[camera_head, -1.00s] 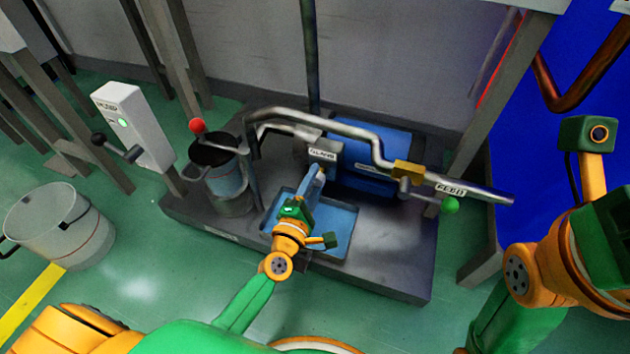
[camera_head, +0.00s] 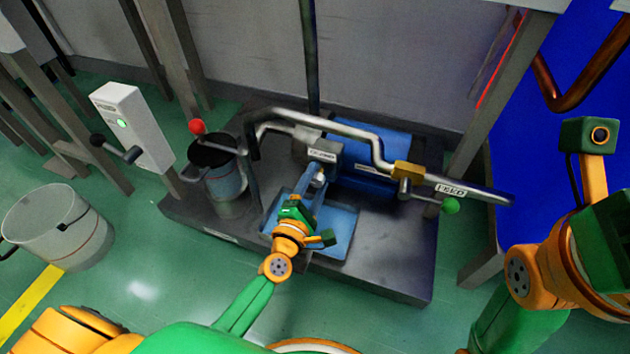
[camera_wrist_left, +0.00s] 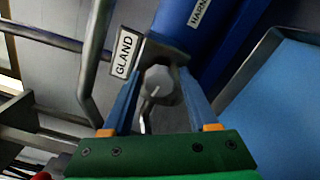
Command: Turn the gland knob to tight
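The gland knob (camera_wrist_left: 158,84) is a grey round knob with a light pointer line, below the white GLAND label (camera_wrist_left: 125,52) in the left wrist view. In the head view the knob (camera_head: 319,178) shows small and partly covered under the grey pump housing (camera_head: 322,152). My left gripper (camera_head: 316,184) is at the knob. In the left wrist view its two blue fingers (camera_wrist_left: 163,80) stand apart, one on each side of the knob, with the knob between them. Contact is not clear. My right arm is at the right edge; its fingers are out of view.
A blue tray (camera_head: 340,222) lies below the left gripper. A silver pipe (camera_head: 345,130) with a green-knobbed FEED valve (camera_head: 450,205) runs right. A dark pot (camera_head: 216,165), a red-knobbed lever (camera_head: 197,126), a switch box (camera_head: 130,110) and a bucket (camera_head: 60,225) are left.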

